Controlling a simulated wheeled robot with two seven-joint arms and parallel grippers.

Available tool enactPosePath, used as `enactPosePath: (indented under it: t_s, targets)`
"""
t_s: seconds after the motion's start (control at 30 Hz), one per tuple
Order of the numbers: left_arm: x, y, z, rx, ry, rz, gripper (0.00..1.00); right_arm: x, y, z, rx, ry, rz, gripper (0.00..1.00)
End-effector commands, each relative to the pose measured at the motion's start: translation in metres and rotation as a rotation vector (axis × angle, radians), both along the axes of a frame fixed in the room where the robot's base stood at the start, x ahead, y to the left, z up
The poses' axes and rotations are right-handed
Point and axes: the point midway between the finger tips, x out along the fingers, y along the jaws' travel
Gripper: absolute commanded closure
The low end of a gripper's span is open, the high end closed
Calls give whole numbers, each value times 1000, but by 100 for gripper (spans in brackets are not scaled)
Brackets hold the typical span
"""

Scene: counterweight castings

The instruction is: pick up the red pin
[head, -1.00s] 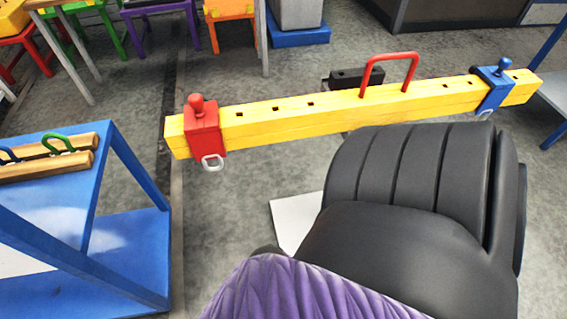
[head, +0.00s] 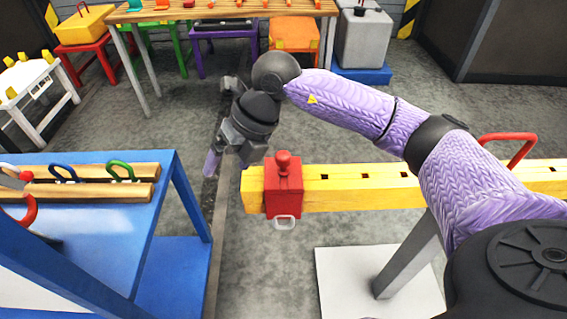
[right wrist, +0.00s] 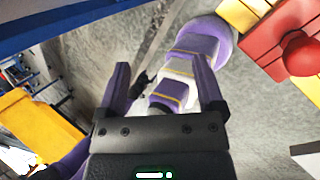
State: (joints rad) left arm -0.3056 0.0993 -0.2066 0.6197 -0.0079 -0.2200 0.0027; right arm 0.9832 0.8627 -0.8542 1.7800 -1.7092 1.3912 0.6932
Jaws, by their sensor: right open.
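The red pin (head: 283,161) has a round knob and stands upright in a red block (head: 284,190) around the left end of a yellow beam (head: 345,188). In the right wrist view the red pin's knob (right wrist: 303,54) is at the upper right, outside the jaws, with the red block (right wrist: 275,38) beside it. My right gripper (head: 224,163) hangs left of the beam's end in the head view, apart from the pin. In the right wrist view its two purple fingers (right wrist: 163,88) are spread with nothing held between them. My left gripper is not in view.
A blue stand (head: 130,245) at left carries wooden bars with coloured handles. A red handle (head: 512,148) rises from the beam at right, partly behind my right arm. A wooden table (head: 222,12) stands at the back. Bare floor lies around the beam's left end.

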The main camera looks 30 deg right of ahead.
Motion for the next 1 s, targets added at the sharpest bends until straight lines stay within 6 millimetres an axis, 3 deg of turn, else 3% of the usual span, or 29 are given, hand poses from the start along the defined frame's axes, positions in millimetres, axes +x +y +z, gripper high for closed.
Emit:
enactPosePath:
  t_s: [0.03, 0.1, 0.2, 0.7, 0.93, 0.97, 1.0]
  targets:
    - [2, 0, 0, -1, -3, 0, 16, 6, -38, 5, -159, 17, -68, 13]
    - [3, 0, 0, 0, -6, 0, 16, 7, -79, 13, -331, 53, -158, 13]
    - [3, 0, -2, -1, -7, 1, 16, 6, -106, 12, -440, 84, -227, 13]
    - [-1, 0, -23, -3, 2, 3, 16, 15, -112, -77, -451, 87, -228, 13]
    - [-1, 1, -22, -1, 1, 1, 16, 15, -113, -79, -450, 86, -227, 13]
    - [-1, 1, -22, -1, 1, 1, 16, 15, -113, -79, -450, 86, -227, 16]
    - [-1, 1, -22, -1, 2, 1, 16, 15, -112, -79, -450, 86, -227, 24]
